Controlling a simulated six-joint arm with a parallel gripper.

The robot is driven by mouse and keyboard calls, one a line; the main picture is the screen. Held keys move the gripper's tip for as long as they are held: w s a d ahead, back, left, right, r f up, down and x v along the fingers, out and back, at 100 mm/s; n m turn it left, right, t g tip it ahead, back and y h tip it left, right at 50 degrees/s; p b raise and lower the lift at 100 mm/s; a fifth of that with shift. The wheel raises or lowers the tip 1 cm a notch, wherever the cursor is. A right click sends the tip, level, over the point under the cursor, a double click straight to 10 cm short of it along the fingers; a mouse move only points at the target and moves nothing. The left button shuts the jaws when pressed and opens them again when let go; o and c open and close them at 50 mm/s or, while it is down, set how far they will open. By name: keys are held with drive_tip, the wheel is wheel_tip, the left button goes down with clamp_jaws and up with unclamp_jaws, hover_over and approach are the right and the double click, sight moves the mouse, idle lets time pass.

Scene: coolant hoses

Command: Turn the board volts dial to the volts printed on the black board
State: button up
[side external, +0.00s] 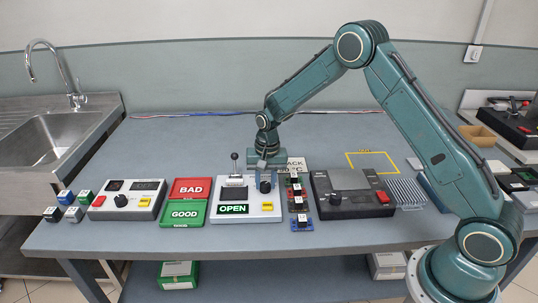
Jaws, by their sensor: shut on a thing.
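My gripper (265,174) points down over the right part of a white panel (273,213) with a lever and a green OPEN sign. It is shut on a dark dial (265,187) on that panel. The gripper hides part of the dial, and its setting is too small to read. Small boards with white-topped parts stand in a column right of the panel, among them a blue one (301,226). A black block (51,214) with a white top is at the far left. I cannot tell which is the black board, and no printed volts are legible.
Left of the panel are a red BAD tray (191,188), a green GOOD tray (184,214) and a box with a dial (147,213). Right is a dark device with a red button (382,197). A sign (297,163) stands behind the boards. The back left table is clear.

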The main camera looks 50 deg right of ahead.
sight(268, 183)
idle(0.3)
drive_tip(key=o, duration=1)
drive_tip(key=shift+c, duration=0.2)
wheel_tip(268, 183, up, 14)
drive_tip(key=shift+s+d, duration=0.2)
drive_tip(key=shift+s, duration=0.05)
